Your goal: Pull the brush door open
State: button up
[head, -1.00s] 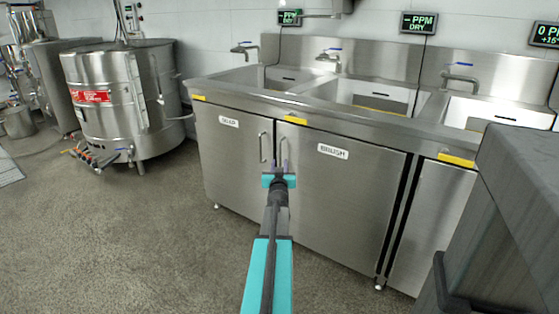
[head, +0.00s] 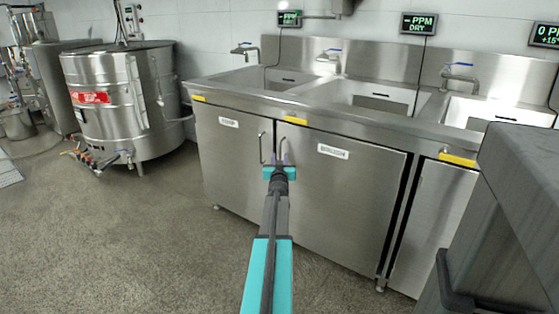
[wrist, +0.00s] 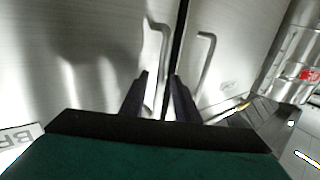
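The brush door (head: 340,190) is the steel cabinet door with a white label at its top, and it stands shut under the sink counter. Its vertical bar handle (head: 283,148) is at the left edge of the door. My gripper (head: 279,160) is at the lower part of this handle. In the wrist view, the brush handle (wrist: 162,60) runs down into the gap between the two dark fingers of my gripper (wrist: 160,88). The fingers are apart, with room on either side of the bar. Contact with the handle cannot be made out.
The neighbouring door (head: 232,160) on the left has its own handle (head: 262,148) close beside the brush handle. A steel kettle (head: 125,100) stands at the left. A dark grey block (head: 515,200) is close on the right. The floor (head: 150,235) before the doors is clear.

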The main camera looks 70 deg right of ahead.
jog(key=shift+c, duration=0.2)
grip_shut()
jog(key=shift+w+a+r+p, duration=0.1)
jog(key=shift+a+p, duration=0.15)
jog(key=shift+p, duration=0.25)
